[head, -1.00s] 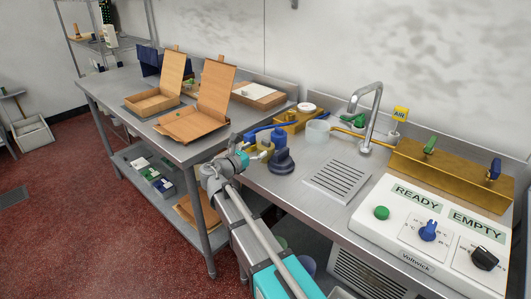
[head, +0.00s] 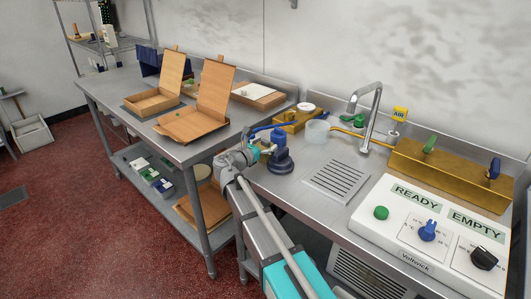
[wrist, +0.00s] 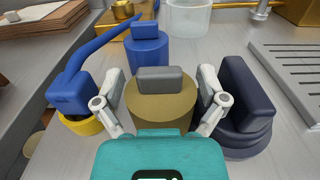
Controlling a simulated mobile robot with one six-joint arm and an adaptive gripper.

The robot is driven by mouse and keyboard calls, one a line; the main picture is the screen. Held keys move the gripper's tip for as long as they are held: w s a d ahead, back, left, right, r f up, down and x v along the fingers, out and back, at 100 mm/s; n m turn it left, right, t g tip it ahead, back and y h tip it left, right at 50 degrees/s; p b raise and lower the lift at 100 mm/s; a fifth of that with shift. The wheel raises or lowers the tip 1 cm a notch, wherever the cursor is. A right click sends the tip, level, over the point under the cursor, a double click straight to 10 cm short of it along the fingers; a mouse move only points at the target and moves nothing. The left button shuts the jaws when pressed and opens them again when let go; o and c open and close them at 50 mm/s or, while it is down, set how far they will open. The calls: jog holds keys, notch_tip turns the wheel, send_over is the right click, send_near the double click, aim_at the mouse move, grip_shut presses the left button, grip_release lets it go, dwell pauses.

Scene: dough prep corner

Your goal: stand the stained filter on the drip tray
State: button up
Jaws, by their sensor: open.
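The stained filter appears to be the olive-brown cylinder with a grey block on top (wrist: 158,103), in the middle of the wrist view. My gripper (wrist: 160,82) is open, with one finger on each side of this cylinder; contact cannot be told. In the head view my gripper (head: 256,152) largely hides it. The drip tray is the slotted metal plate (head: 338,182) in the counter, right of the gripper, bare on top. It also shows at the right of the wrist view (wrist: 295,62).
A dark navy piece (wrist: 240,105) stands close right of the gripper. A blue cylinder (wrist: 150,48) is behind, and a blue-headed yellow piece (wrist: 80,110) is at left. A translucent tub (head: 317,131) and tap (head: 371,115) stand behind the tray. A control panel (head: 430,235) is at right.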

dwell(0.5)
grip_shut()
jog(key=shift+r, duration=0.1)
dwell(0.4)
notch_tip(320, 180, up, 2)
jog(key=p, duration=0.2)
jog(key=shift+r+p, duration=0.25)
jog(key=shift+p, duration=0.15)
jog(key=s+a+r+p, duration=0.2)
jog(key=s+r+p, duration=0.8)
jog(key=s, duration=0.3)
jog(key=shift+s+a+r, duration=0.15)
jog(key=shift+s+r, duration=0.05)
jog(key=shift+s, duration=0.2)
